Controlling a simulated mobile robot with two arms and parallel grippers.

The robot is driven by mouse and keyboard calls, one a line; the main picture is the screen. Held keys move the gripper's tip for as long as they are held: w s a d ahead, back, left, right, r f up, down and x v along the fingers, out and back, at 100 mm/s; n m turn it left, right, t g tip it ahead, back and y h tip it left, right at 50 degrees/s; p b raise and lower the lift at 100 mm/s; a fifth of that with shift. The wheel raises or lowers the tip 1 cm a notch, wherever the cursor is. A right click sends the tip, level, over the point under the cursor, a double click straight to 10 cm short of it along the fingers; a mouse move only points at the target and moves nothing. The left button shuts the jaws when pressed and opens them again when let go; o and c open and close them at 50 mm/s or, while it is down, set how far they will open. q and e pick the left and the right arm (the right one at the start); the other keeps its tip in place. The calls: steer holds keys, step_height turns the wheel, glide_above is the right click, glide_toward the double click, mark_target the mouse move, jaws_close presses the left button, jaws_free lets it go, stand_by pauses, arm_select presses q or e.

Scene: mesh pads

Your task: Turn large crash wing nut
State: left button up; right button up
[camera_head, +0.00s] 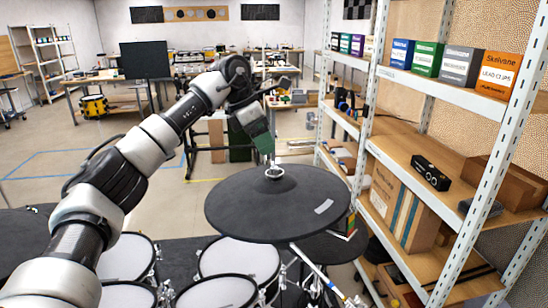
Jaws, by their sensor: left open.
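The large dark crash pad (262,205) is a round cymbal on a stand, a little right of the middle in the head view. The wing nut (274,171) sits at its centre, small and pale, with its wings too small to make out. My left arm comes in from the lower left. My left gripper (270,158) points down right over the wing nut, and its jaws are open. I cannot tell whether the fingertips touch the nut. My right gripper is not in view.
Several white mesh drum pads (240,260) stand below and left of the crash pad. Another dark pad (335,245) lies partly behind it. A metal shelf (378,110) with boxes stands close on the right. Open floor (60,165) lies at the left.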

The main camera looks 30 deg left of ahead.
mark_target(274, 164)
arm_select(q)
steer(key=x, duration=0.3)
steer(key=shift+w+d+f+p, duration=0.15)
steer(key=shift+w+f+p, duration=0.15)
steer(key=shift+w, duration=0.05)
steer(key=x, duration=0.2)
steer(key=shift+w+d+f, duration=0.1)
steer(key=shift+f, duration=0.3)
steer(key=shift+c, duration=0.3)
steer(key=c, duration=0.9)
steer(key=shift+o, duration=0.2)
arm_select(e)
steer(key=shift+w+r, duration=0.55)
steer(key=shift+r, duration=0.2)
arm_select(q)
steer(key=shift+n, duration=0.3)
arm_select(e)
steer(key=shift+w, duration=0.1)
